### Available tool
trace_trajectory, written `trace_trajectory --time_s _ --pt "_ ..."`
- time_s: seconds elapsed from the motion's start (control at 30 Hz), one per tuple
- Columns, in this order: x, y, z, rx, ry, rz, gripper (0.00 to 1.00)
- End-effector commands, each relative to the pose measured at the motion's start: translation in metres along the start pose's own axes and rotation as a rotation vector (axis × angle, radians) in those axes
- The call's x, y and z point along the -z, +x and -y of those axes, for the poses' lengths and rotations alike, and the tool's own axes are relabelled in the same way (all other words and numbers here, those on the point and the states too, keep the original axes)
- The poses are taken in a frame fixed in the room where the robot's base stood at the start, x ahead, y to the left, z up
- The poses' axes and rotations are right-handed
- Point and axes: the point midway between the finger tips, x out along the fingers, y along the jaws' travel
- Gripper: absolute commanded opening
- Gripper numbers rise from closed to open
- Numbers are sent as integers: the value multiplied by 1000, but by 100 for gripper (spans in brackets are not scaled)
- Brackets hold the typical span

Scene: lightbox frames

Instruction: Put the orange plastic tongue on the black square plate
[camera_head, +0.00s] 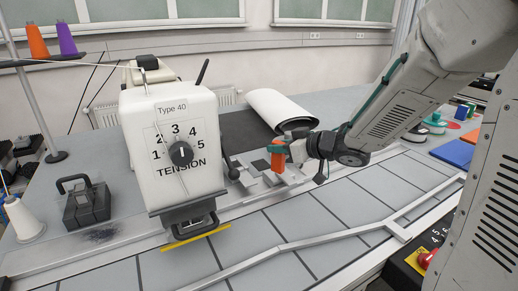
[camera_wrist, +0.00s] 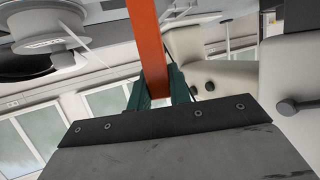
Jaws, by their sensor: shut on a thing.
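The orange plastic tongue (camera_head: 277,161) hangs from my gripper (camera_head: 288,148), near the middle of the head view, right of the white "Type 40" tension machine. In the wrist view the tongue (camera_wrist: 148,45) is a long orange strip running up from between the green fingers of my gripper (camera_wrist: 158,88), which are shut on it. A small dark square plate (camera_head: 261,165) lies just left of the tongue among grey metal pieces; it may be the black square plate. The tongue overlaps these pieces in the picture, and I cannot tell whether it touches them.
The white machine (camera_head: 172,130) stands left of my gripper. A white roll (camera_head: 280,108) lies behind it. A black clamp-like block (camera_head: 86,204) and a thread cone (camera_head: 22,218) stand at left. Blue and orange flat pieces (camera_head: 452,152) lie at right. The tiled front strip is mostly clear.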

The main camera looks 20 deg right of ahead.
Motion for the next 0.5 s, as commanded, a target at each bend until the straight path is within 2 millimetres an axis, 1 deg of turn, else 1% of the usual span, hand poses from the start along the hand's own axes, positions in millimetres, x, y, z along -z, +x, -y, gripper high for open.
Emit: trace_trajectory --time_s 0.03,0.3,0.4,0.5 --pt "2 13 -7 3 0 2 0" --pt "18 75 -41 1 0 1 0" --pt "22 94 -50 2 0 1 0" --pt "26 105 -56 1 -1 1 0"
